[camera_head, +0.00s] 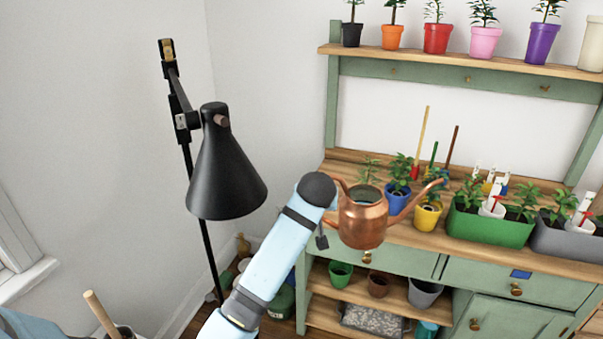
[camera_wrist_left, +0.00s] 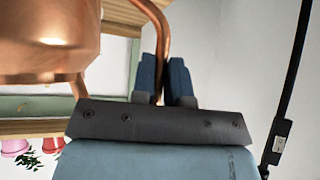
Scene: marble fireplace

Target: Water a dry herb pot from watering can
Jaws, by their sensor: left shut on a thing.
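The copper watering can (camera_head: 362,222) is held up in front of the bench, roughly upright, its spout pointing right toward the potted herbs. My left gripper (camera_wrist_left: 165,82) is shut on the can's handle (camera_wrist_left: 158,40), with the can body (camera_wrist_left: 50,40) beside it in the wrist view. In the head view my arm hides most of the gripper. A blue pot (camera_head: 397,203) and a yellow pot (camera_head: 427,218) with green herbs stand on the bench behind the spout. Another herb (camera_head: 369,171) shows behind the can; its pot is hidden. I cannot tell which soil is dry. My right gripper is out of view.
A green planter (camera_head: 488,228) and a grey planter (camera_head: 566,242) fill the bench's right side. Several coloured pots line the upper shelf (camera_head: 450,58). A black lamp (camera_head: 223,170) stands close to my left arm. Empty pots sit on the lower shelf (camera_head: 325,315).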

